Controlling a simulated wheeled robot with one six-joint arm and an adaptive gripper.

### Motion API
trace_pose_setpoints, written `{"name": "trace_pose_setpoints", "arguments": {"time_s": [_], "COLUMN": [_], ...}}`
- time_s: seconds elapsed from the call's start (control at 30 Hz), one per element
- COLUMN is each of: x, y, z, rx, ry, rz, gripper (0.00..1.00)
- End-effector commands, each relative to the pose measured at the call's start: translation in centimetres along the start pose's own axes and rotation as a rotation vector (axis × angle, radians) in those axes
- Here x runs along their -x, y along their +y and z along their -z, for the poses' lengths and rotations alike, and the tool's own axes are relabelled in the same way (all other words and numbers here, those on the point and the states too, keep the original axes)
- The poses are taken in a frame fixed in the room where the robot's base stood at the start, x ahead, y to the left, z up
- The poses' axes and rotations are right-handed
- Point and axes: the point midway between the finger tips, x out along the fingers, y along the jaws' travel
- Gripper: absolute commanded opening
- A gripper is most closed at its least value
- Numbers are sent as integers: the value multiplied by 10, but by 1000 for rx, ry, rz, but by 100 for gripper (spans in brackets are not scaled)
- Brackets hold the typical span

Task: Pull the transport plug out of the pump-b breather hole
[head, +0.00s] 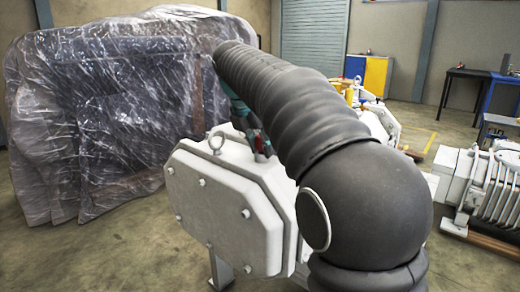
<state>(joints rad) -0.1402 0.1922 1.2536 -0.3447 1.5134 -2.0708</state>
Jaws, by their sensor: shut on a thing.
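A large white pump (222,215) with a bolted octagonal end cover stands in front of me. A lifting eye (216,142) sits on its top edge. I cannot tell from a marking whether it is pump-b. My gripper (263,154), teal and dark with red parts, points down at the pump's top, just right of the lifting eye. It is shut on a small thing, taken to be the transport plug. The plug and the breather hole cannot be made out behind the fingers, the cover's edge and my arm. I cannot tell whether the plug is still seated.
A tall bulk wrapped in clear plastic (95,120) stands close behind on the left. Another white pump (485,185) sits on a pallet at the right. A blue and yellow cabinet (368,72) and a dark table (480,74) stand at the back. Open floor shows at the lower left.

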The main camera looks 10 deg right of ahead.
Motion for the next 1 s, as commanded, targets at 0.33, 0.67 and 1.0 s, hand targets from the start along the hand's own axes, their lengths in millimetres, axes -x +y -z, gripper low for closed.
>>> {"name": "trace_pose_setpoints", "arguments": {"time_s": [0.33,0.67,1.0], "x": [16,25,35], "y": [0,0,0], "z": [-6,-10,-14], "rx": [-2,-2,-1], "ry": [-7,-5,-4], "rz": [-9,-6,-5], "gripper": [0,0,0]}}
